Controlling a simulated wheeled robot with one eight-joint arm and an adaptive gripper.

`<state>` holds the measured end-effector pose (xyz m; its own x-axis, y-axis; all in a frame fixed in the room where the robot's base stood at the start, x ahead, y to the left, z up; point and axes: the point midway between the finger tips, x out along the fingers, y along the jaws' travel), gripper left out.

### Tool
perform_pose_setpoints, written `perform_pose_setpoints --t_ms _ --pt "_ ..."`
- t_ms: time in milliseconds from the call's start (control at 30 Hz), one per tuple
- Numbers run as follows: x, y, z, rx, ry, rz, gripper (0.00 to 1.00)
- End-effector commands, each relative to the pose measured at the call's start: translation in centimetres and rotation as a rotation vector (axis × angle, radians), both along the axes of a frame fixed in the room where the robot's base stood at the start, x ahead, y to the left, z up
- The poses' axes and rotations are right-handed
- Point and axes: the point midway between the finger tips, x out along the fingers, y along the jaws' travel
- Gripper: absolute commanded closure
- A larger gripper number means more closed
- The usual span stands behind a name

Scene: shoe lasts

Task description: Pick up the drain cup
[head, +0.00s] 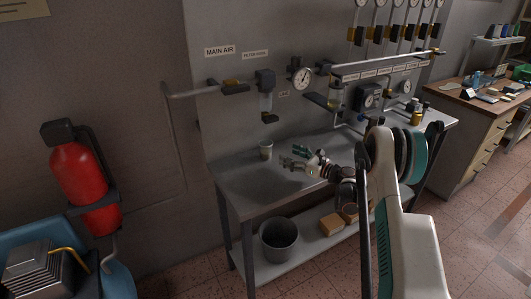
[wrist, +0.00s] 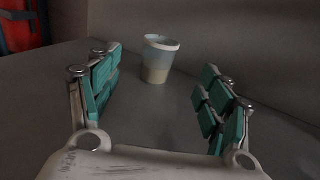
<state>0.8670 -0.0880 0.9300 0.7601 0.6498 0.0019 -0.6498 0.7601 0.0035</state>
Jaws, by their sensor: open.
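The drain cup (head: 266,150) is a small, pale, tapered cup standing upright on the left part of the grey bench top. In the wrist view the cup (wrist: 160,59) has a white rim and a tan lower part, and stands beyond the fingertips, between the two fingers in the picture. My gripper (head: 293,157) is above the bench to the right of the cup in the head view. In the wrist view my gripper (wrist: 159,80) is open, with teal-padded fingers spread apart and nothing between them. The cup appears apart from both fingers.
The grey bench (head: 240,180) stands against a wall panel with a gauge (head: 301,73) and a filter (head: 265,90) hanging above the cup. A metal bucket (head: 279,240) and boxes (head: 331,225) sit on the lower shelf. A red extinguisher (head: 82,185) is at the left.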

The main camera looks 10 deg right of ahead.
Motion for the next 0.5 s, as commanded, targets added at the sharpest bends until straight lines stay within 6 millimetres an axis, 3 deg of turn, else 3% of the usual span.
perform_pose_setpoints --t_ms 300,500 --pt "4.3 3.9 -0.1 -0.002 -0.001 0.003 0.28" --pt "5.9 5.1 0.0 -0.003 -0.001 0.002 0.28"
